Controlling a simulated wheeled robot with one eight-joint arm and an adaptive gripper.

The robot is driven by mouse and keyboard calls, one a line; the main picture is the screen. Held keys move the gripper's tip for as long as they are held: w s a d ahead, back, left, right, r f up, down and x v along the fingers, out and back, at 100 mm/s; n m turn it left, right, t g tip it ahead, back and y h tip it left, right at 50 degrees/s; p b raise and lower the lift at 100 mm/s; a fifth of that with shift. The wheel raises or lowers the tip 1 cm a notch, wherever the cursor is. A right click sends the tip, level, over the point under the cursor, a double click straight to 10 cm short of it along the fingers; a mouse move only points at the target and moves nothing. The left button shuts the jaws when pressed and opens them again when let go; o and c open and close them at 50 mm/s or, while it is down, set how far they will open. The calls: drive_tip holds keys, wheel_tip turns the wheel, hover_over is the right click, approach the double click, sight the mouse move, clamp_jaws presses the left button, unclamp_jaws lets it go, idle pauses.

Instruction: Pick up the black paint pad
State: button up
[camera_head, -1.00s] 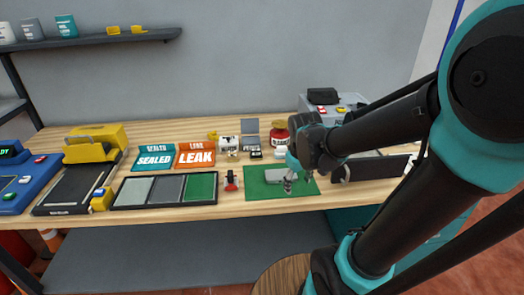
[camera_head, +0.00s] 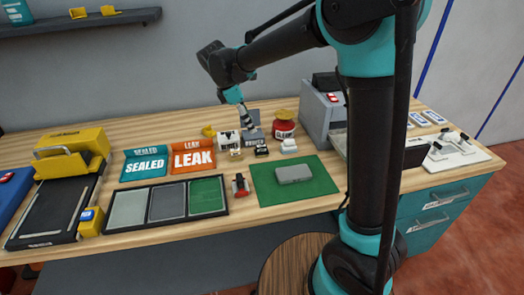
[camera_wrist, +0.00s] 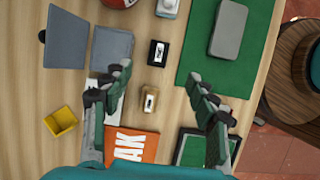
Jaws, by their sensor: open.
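The black paint pad (camera_wrist: 158,52), a small dark block with a white label, lies on the wooden table in the wrist view, just beyond and between my fingertips. In the head view my gripper (camera_head: 245,115) points down behind the row of small items, near the grey open-lidded box. The pad appears apart from both fingers.
A small tan block (camera_wrist: 149,100) lies close to the black pad, between the fingers. A white item is partly hidden by the left finger. The green mat (camera_wrist: 258,60) holds a grey case (camera_wrist: 229,28). An orange LEAK tray (camera_wrist: 132,145) and yellow bin (camera_wrist: 61,122) are nearby.

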sight(261, 146)
drive_tip(key=x, duration=0.7)
drive_tip(key=shift+d+f, duration=0.15)
drive_tip(key=shift+f, duration=0.2)
drive_tip(key=shift+a+x, duration=0.15)
drive_tip(key=shift+x, duration=1.2)
drive_tip(key=shift+a+x, duration=0.15)
drive_tip(key=shift+x, duration=1.25)
drive_tip(key=shift+f, duration=0.1)
drive_tip(key=c, duration=1.1)
wheel_tip(261, 146, up, 20)
drive_tip(key=shift+r, duration=0.1)
